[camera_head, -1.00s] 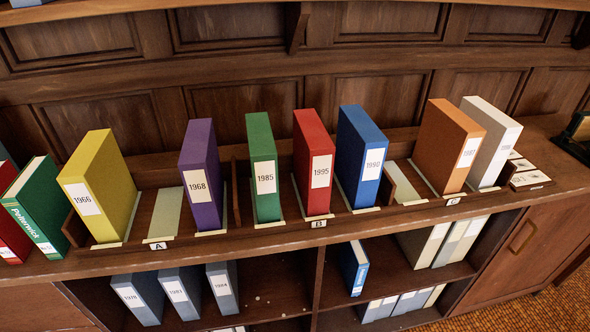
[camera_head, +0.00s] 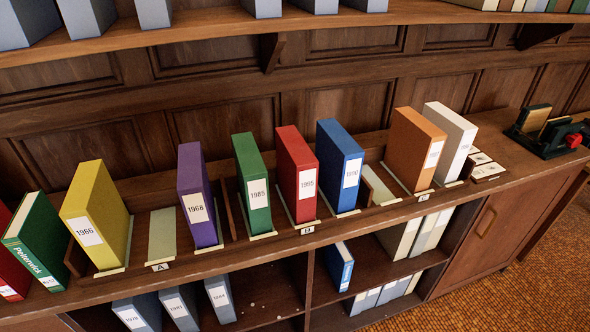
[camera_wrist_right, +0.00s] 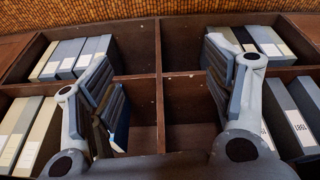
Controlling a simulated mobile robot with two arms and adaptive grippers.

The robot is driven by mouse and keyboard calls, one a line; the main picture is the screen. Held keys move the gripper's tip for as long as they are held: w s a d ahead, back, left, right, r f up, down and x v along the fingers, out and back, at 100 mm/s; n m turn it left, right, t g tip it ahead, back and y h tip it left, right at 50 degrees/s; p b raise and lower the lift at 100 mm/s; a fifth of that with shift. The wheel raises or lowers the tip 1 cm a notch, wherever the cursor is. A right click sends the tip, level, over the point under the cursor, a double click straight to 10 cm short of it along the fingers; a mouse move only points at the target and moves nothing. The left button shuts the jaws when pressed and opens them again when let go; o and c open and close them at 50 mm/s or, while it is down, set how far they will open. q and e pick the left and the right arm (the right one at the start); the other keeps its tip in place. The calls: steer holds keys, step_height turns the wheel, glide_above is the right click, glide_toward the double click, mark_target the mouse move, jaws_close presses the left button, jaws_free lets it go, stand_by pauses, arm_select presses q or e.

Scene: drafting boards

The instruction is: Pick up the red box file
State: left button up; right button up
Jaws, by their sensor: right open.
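The red box file (camera_head: 297,176), labelled 1995, stands upright on the shelf top between the green box file (camera_head: 253,184) labelled 1985 and the blue box file (camera_head: 340,166) labelled 1990. It does not show in the right wrist view. My right gripper (camera_wrist_right: 160,95) is open in the right wrist view, its fingers spread wide in front of the lower cubbyholes, with nothing held between them. A vertical divider shows between the fingers. Neither gripper shows in the head view, and my left gripper is in no view.
Yellow (camera_head: 97,218), purple (camera_head: 198,196), orange (camera_head: 414,150) and white (camera_head: 450,143) box files stand in the same row. An empty slot (camera_head: 162,235) lies between yellow and purple. An upper shelf (camera_head: 215,42) overhangs the back. A black stand (camera_head: 545,135) sits at the right end.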

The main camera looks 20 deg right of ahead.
steer(key=w+r+t+p, duration=0.1)
steer(key=w+r, duration=0.2)
steer(key=r, duration=0.3)
steer(key=w+r+t, duration=0.1)
steer(key=w+r, duration=0.3)
steer(key=r, duration=0.3)
steer(key=w+r+t+p, duration=0.1)
steer(key=w+r+t, duration=0.15)
steer(key=r, duration=0.35)
steer(key=m+t, duration=0.2)
steer(key=t, duration=0.4)
glide_toward(298, 148)
steer(key=p+x, duration=0.1)
steer(key=x, duration=0.4)
steer(key=shift+a+f, duration=0.15)
steer(key=shift+f, duration=0.1)
steer(key=shift+w+p, duration=0.25)
steer(key=shift+p, duration=0.2)
steer(key=p+x, duration=0.1)
steer(key=x, duration=0.2)
steer(key=shift+w+p, duration=0.35)
steer(key=shift+w, duration=0.05)
steer(key=shift+w+f, duration=0.2)
steer(key=shift+w, duration=0.25)
